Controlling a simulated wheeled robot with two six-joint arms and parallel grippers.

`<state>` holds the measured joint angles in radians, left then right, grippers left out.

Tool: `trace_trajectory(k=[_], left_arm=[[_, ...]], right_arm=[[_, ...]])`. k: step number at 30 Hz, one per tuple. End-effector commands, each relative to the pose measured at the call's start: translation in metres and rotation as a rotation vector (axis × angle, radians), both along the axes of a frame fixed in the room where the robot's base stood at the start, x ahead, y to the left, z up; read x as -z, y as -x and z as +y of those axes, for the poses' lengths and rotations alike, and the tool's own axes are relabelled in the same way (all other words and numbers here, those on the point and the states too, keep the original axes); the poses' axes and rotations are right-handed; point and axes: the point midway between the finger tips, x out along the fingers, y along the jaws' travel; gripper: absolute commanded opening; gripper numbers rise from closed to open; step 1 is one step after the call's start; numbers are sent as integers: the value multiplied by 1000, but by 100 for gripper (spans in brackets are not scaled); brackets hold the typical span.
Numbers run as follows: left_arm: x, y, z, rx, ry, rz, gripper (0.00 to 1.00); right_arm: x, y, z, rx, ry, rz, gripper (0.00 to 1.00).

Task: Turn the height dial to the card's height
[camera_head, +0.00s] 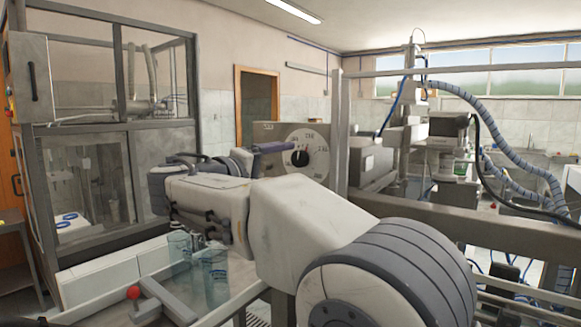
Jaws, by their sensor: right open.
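The height dial (304,150) is a pale round plate with printed numbers and a black knob at its centre, on a grey panel in the middle of the view. The numbers are too small to read surely. My right arm crosses the foreground from the lower right and bends back toward the dial. My right gripper (280,154) is open, just left of the knob. One dark purplish finger shows in front of the panel; the rest is partly hidden behind my arm. I cannot tell whether it touches the knob. The card is not identifiable. My left gripper is not in view.
A framed glass cabinet (120,125) stands at the left. Clear cups (215,278) and a red-knobbed lever (133,292) are below my arm. A grey rail (460,232) and post (340,130) stand right of the dial, with machinery and blue hoses (515,165) beyond.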

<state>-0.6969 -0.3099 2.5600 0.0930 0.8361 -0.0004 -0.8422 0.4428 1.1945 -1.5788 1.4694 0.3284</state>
Motion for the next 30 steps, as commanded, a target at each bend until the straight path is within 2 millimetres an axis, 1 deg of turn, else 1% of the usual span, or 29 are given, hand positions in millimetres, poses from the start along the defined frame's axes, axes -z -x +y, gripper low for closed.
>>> trace_trajectory(k=[1,3,6,9,14,23,26,29,30], left_arm=[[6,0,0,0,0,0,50],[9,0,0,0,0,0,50],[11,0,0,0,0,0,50],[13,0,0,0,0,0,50],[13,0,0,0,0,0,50],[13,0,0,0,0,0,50],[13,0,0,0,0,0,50],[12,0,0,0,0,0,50],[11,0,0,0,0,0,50]], right_arm=[[3,10,8,-5,-1,-1,77],[2,20,16,-5,-1,-1,77],[1,33,25,-4,-1,-1,77],[1,42,32,-3,-2,-1,77],[0,47,35,-2,0,0,77],[2,47,34,-3,-1,12,77],[20,46,26,-20,-10,92,77],[63,51,8,-55,-44,269,77],[87,58,-1,-72,-67,360,77]])
